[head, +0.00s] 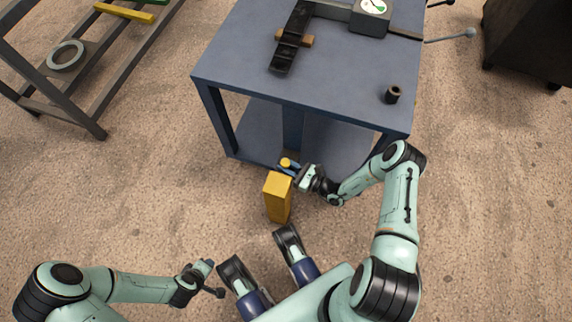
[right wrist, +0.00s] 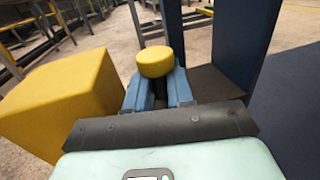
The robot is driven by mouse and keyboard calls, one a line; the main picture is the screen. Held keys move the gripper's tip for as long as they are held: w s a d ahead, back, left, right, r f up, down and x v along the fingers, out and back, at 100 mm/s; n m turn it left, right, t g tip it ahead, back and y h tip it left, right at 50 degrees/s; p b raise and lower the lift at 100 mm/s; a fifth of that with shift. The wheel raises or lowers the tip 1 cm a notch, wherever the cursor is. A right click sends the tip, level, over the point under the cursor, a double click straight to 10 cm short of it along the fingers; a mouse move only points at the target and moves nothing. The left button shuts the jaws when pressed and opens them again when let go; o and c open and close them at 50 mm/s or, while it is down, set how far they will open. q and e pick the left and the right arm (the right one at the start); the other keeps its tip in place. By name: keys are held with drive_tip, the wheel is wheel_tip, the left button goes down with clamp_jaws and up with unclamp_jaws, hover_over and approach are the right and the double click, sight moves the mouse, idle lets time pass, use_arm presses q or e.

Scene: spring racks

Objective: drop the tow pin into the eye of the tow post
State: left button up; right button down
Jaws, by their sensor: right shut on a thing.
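The tow pin shows as a round yellow head in the head view (head: 286,162) and in the right wrist view (right wrist: 155,60). My right gripper (head: 289,170) is shut on it; the blue fingers (right wrist: 158,90) stand on both sides just below the head. The pin's lower part is hidden. A yellow block-shaped post (head: 278,196), which looks like the tow post, stands on the floor just in front of the gripper; it fills the left of the right wrist view (right wrist: 62,100). No eye is visible on it. My left gripper (head: 212,282) is low at left, its jaws unclear.
A blue table (head: 300,82) with a lower shelf stands behind the post, close to my right gripper. It bears a dark strap-like part (head: 290,40), a dial gauge (head: 371,10) and a small dark cylinder (head: 392,94). A rack (head: 62,100) stands at far left. Floor left of the post is clear.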

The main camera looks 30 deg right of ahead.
use_arm(q)
drive_tip(key=shift+f, duration=0.15)
use_arm(e)
drive_tip(key=shift+f, duration=0.1)
drive_tip(key=c, duration=0.9)
unclamp_jaws()
use_arm(q)
drive_tip(key=shift+s, duration=0.1)
drive_tip(key=r+p, duration=0.1)
drive_tip(key=d+r+p, duration=0.1)
drive_tip(key=shift+s+r, duration=0.1)
drive_tip(key=shift+r, duration=0.3)
use_arm(e)
drive_tip(key=v, duration=1.3)
drive_tip(key=shift+s, duration=0.15)
drive_tip(key=shift+d, duration=0.15)
